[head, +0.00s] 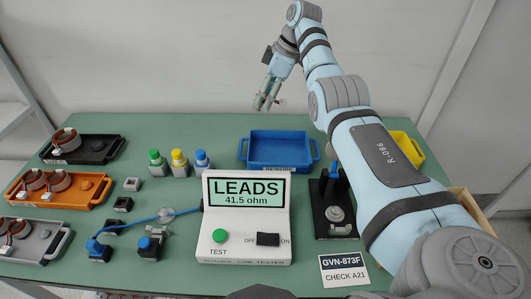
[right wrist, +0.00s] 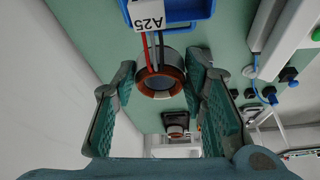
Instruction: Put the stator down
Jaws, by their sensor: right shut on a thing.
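My right gripper (head: 268,102) is raised above the far edge of the table, behind and above the blue tray (head: 280,150). In the right wrist view its fingers (right wrist: 161,75) are shut on a stator (right wrist: 160,82), a copper-wound ring with a grey outer body. Red, black and white leads run from it to a white tag (right wrist: 149,16) marked A25. The stator is hard to make out in the head view. The blue tray looks empty. My left gripper is in neither view.
A black tray (head: 115,150), an orange tray (head: 92,199) and a grey tray (head: 55,242), each with stators, stand at left. The tester (head: 275,222) reads LEADS 41.5 ohm. A black fixture (head: 322,222) and yellow bin (head: 417,155) are right. A card (head: 344,270) says CHECK A21.

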